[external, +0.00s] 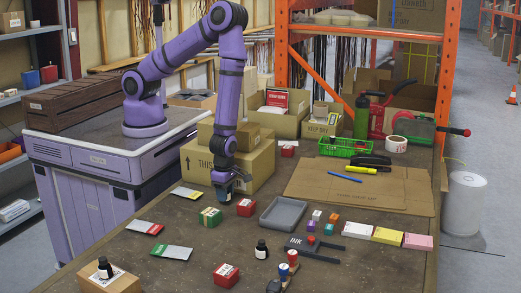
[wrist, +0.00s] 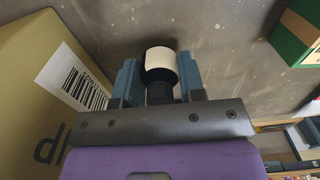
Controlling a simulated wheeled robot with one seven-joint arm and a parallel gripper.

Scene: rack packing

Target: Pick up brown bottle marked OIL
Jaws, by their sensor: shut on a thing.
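My gripper (external: 224,180) hangs low over the workbench (external: 160,262), just in front of a large cardboard box. In the wrist view, my gripper (wrist: 161,82) is shut on a small dark bottle (wrist: 159,59) with a white band. Its fingers press on both sides of it. No lettering on it can be read, so I cannot tell whether it says OIL. Two similar dark bottles show in the external view: one (external: 262,251) upright on the bench, one (external: 105,269) on a small cardboard box at the front left. Their labels are too small to read.
The large cardboard box (external: 248,168) stands close beside my gripper. A green box (external: 209,217) and a red box (external: 246,207) stand near it. A grey tray (external: 283,214) lies to the right. Flat cardboard (external: 325,190) covers the bench further right.

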